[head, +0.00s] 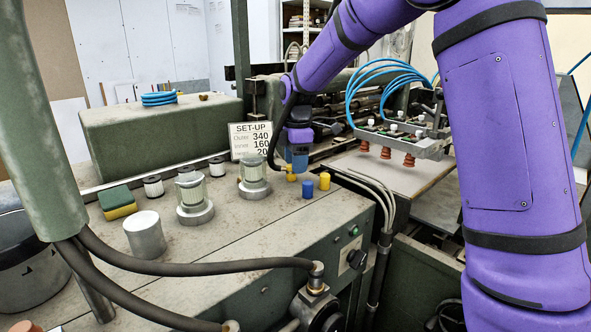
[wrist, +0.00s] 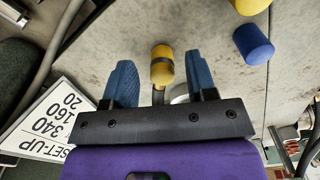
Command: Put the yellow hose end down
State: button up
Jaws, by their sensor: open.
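The hose behind the yellow end is mostly hidden by the gripper body.
A blue cylinder (head: 308,189) and a yellow cylinder (head: 325,180) stand close to the right. A SET-UP card (head: 250,140) stands behind on the left. Glass-sided cups (head: 254,180), a sponge (head: 117,203) and a metal cylinder (head: 145,235) occupy the left.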

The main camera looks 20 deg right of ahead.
notch_tip(320, 180, up, 9)
jog(key=s+d+r+m+t, duration=0.1)
jog(key=s+d+r+m, duration=0.1)
jog(key=s+r+m, duration=0.45)
jog(key=s+d+f+m+t, duration=0.2)
jog(key=s+m, duration=0.3)
jog(key=s, duration=0.9)
jog(key=s+d+f+m+t, duration=0.1)
jog(key=s+m, duration=0.5)
jog(key=s, duration=0.9)
notch_tip(320, 180, down, 2)
jog(key=shift+s+d+f+t, duration=0.2)
jog(key=shift+s+d+t, duration=0.15)
jog(key=shift+t, duration=0.35)
